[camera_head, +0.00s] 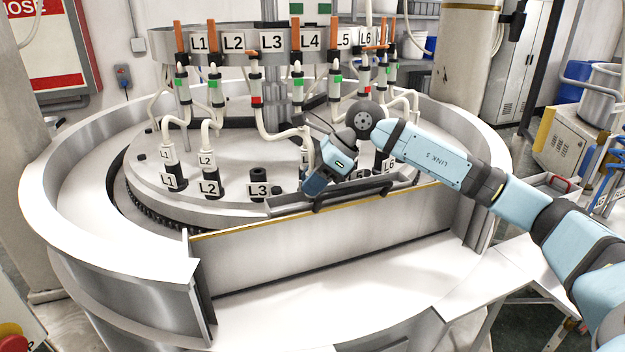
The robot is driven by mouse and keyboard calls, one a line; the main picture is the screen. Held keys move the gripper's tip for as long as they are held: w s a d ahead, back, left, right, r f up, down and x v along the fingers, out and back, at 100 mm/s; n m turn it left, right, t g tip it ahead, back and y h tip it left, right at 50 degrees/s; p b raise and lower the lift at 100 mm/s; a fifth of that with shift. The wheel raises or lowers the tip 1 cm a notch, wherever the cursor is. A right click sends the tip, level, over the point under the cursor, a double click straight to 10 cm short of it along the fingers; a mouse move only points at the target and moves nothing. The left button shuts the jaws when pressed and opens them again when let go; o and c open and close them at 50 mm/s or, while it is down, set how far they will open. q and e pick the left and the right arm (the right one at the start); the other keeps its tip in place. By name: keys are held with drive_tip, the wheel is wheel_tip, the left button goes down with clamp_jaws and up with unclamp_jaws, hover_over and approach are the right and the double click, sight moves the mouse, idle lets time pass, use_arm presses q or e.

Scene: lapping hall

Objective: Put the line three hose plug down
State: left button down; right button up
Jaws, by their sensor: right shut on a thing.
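My right gripper (318,181) reaches in from the right over the machine's round plate, beside a shallow metal tray (283,203). It is shut on the line three hose plug, which is mostly hidden behind the gripper. The white line three hose (270,136) runs down from the valve under the L3 sign (272,42), bends right and drops to the gripper. This valve has a red band. The L3 socket (258,190) on the plate has no hose in it. The L1 and L2 plugs (207,162) stand upright in their sockets to the left. My left gripper is not in view.
Several valves with hanging hoses (216,92) crowd the space behind the gripper. A dark bar handle (352,193) runs along the tray. A metal panel with a yellow edge (320,238) stands in front, and a high round rim (55,200) surrounds the plate.

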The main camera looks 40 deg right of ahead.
drive_tip(key=o, duration=0.8)
drive_tip(key=shift+f, duration=0.1)
drive_tip(key=shift+r+p, duration=0.3)
drive_tip(key=shift+p, duration=0.05)
drive_tip(key=shift+s+d+r+b, duration=0.1)
drive_tip(key=shift+d+r+b, duration=0.1)
drive_tip(key=shift+d+b, duration=0.15)
drive_tip(key=shift+b+v, duration=1.2)
drive_tip(key=shift+v, duration=4.4)
drive_tip(key=shift+a, duration=0.15)
